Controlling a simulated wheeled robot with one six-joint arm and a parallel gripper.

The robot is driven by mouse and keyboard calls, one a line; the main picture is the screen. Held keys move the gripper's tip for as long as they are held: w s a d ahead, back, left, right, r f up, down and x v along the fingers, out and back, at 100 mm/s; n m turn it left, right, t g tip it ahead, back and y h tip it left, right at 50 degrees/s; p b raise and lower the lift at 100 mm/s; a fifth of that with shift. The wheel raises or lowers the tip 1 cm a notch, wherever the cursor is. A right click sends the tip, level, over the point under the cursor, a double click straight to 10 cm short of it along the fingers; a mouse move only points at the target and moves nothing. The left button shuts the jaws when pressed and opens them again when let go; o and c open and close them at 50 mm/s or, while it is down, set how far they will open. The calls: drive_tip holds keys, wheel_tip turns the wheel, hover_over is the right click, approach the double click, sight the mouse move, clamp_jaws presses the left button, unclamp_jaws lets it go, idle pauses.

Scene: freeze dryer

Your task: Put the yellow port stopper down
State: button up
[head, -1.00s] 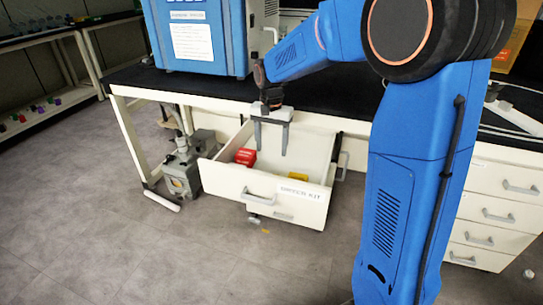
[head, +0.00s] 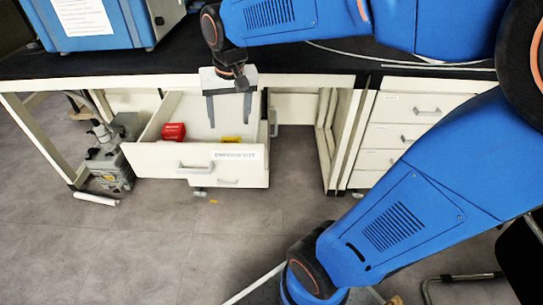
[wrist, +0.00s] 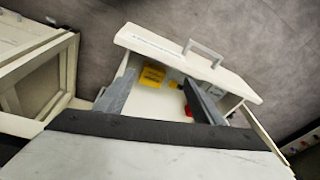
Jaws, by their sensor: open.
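My gripper (head: 229,123) is open, its two fingers pointing down over the open drawer (head: 222,156). Nothing shows between the fingers. In the wrist view my gripper (wrist: 160,79) also has its fingers wide apart, over the drawer. A yellow block-like piece (wrist: 152,76) lies in the drawer, with a smaller yellow piece (wrist: 173,85) beside it. I cannot tell for certain which is the port stopper. Yellow also shows in the drawer in the head view (head: 231,139), partly hidden by the drawer front.
A red item (head: 174,132) lies in the left part of the drawer. The black bench top (head: 310,61) is above and behind. A grey pump (head: 110,163) stands on the floor at left, and a closed drawer cabinet (head: 403,129) is at right.

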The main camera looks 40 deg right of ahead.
drive_tip(key=s+d+f+n+t, duration=0.1)
drive_tip(key=s+n, duration=0.1)
drive_tip(key=s, duration=0.6)
drive_tip(key=s+d+f+n+t, duration=0.1)
drive_tip(key=s+f, duration=0.1)
drive_tip(key=s, duration=0.6)
drive_tip(key=shift+s+n, duration=0.4)
